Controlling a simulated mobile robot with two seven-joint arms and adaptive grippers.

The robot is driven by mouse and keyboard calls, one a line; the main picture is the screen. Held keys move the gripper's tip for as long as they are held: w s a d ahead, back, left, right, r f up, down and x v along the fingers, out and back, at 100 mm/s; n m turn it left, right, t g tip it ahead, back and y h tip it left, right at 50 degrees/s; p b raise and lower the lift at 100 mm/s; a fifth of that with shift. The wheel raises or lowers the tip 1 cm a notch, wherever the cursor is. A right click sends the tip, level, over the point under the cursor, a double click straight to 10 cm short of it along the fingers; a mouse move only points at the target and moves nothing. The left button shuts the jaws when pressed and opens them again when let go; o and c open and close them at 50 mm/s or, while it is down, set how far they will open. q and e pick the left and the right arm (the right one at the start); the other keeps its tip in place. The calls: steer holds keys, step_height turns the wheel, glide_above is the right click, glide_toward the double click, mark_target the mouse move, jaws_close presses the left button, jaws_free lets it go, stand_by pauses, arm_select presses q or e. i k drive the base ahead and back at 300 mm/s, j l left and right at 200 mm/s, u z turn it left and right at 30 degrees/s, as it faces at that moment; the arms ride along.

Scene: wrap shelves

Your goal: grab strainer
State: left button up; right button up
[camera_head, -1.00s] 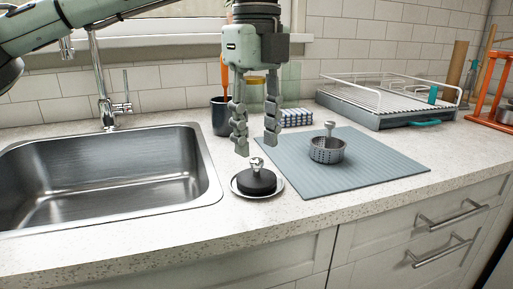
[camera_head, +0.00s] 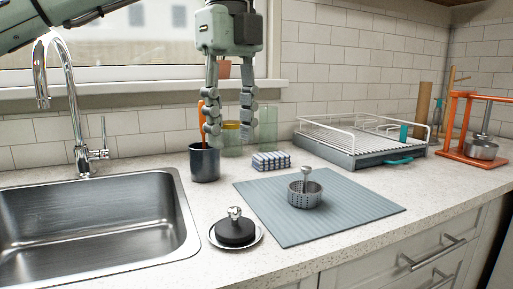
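The strainer (camera_head: 305,194) is a small perforated metal basket with an upright knobbed stem. It stands on the grey-blue ribbed mat (camera_head: 345,213) to the right of the sink. My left gripper (camera_head: 229,147) points down with its fingers apart and nothing between them. In the picture it is above and left of the strainer, clear of it. A black stopper (camera_head: 235,233) with a metal knob sits on a small metal dish left of the mat. My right gripper is not in the picture.
The steel sink (camera_head: 95,225) with its faucet (camera_head: 66,100) is at left. A dark cup (camera_head: 204,163), a striped sponge (camera_head: 271,161) and glass jars stand behind the mat. A wire dish rack (camera_head: 360,140) and an orange stand (camera_head: 470,125) are at back right.

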mark_target(304, 193)
steer(key=k, duration=1.5)
